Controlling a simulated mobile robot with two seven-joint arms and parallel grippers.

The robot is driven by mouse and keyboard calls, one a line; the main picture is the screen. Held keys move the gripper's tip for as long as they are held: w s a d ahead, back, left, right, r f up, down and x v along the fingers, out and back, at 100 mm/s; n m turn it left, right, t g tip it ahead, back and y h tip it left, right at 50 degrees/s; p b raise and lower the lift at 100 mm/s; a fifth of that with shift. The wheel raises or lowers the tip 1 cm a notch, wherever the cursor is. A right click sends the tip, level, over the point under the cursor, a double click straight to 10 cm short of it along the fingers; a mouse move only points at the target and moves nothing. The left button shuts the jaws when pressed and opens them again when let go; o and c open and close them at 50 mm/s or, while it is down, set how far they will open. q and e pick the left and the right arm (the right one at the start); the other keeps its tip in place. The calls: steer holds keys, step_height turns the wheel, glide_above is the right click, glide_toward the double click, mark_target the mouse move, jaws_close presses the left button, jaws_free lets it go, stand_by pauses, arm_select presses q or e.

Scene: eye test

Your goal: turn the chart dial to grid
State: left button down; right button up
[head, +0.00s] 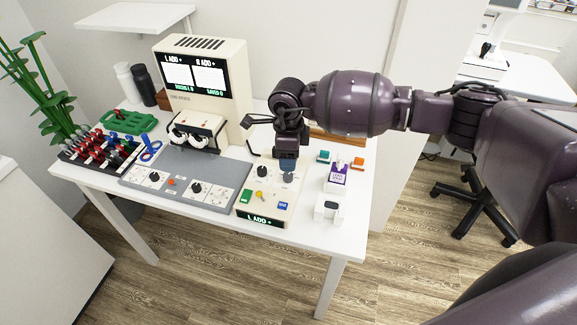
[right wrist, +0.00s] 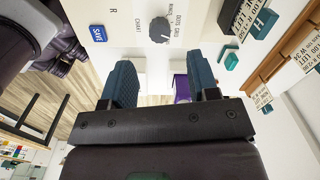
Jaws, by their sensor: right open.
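The chart dial is a grey knob (head: 288,177) on the right of the cream control box (head: 240,211). In the right wrist view the dial (right wrist: 159,30) sits on the panel near the printed words CHART, GRID and DOTS. I cannot tell for sure which word it points to. My right gripper (head: 287,162) hangs just above and behind the dial in the head view. In the right wrist view its two blue fingers (right wrist: 161,82) are apart with nothing between them, and the dial lies beyond the tips, clear of them. My left gripper is not in view.
The box also has a black knob (head: 262,171), green (head: 246,196) and blue (head: 283,205) buttons and a display (head: 260,220). A grey panel (head: 190,170) and a screen unit (head: 228,105) stand left. Small purple (head: 338,178) and white (head: 327,208) items stand right.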

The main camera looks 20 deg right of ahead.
mark_target(288, 174)
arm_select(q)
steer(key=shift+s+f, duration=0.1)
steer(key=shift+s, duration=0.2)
arm_select(e)
step_height(288, 174, up, 4)
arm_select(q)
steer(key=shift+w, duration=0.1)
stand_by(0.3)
